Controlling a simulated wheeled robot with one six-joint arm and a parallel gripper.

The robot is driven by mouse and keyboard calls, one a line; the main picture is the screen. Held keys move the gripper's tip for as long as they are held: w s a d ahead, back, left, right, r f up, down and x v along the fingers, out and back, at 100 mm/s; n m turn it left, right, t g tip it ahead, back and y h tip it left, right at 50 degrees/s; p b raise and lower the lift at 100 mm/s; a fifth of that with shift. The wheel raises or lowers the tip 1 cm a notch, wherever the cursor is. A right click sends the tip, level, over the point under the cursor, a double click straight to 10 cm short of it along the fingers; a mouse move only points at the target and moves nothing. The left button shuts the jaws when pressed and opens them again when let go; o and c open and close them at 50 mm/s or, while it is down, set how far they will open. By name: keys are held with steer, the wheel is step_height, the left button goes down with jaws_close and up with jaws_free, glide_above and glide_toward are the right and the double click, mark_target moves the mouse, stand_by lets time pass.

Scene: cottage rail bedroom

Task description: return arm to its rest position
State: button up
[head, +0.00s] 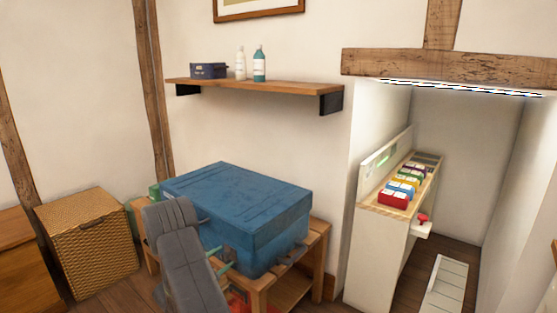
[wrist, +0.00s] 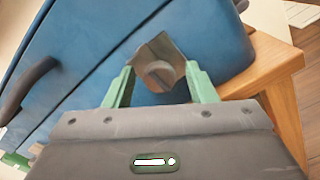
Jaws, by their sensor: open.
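My gripper (wrist: 157,76) is open, with its two green fingers spread apart in the wrist view. A round grey-brown knob on a square plate (wrist: 160,74), on the side of the blue case (wrist: 85,55), shows between the fingers. I cannot tell whether the fingers touch it. In the head view my grey arm reaches down in front of the blue case (head: 235,195), and my gripper (head: 222,267) is low by its front side, mostly hidden by the arm. The case is closed and rests on a wooden table (head: 318,240).
A wicker box (head: 88,245) stands left of the table. A wall shelf (head: 255,85) above holds a blue box (head: 208,70) and two bottles (head: 250,64). At right, a white cabinet (head: 378,250) carries several coloured blocks (head: 403,185). A dark handle (wrist: 28,88) juts from the case.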

steer(key=n+p, duration=0.2)
steer(key=p, duration=0.1)
steer(key=n+p, duration=0.2)
steer(key=shift+r+p, duration=0.3)
steer(key=shift+p, duration=0.1)
steer(key=shift+a+f+n+p, duration=0.1)
steer(key=shift+f+n+p, duration=0.05)
steer(key=shift+n+p, duration=1.05)
steer(key=shift+f, duration=0.1)
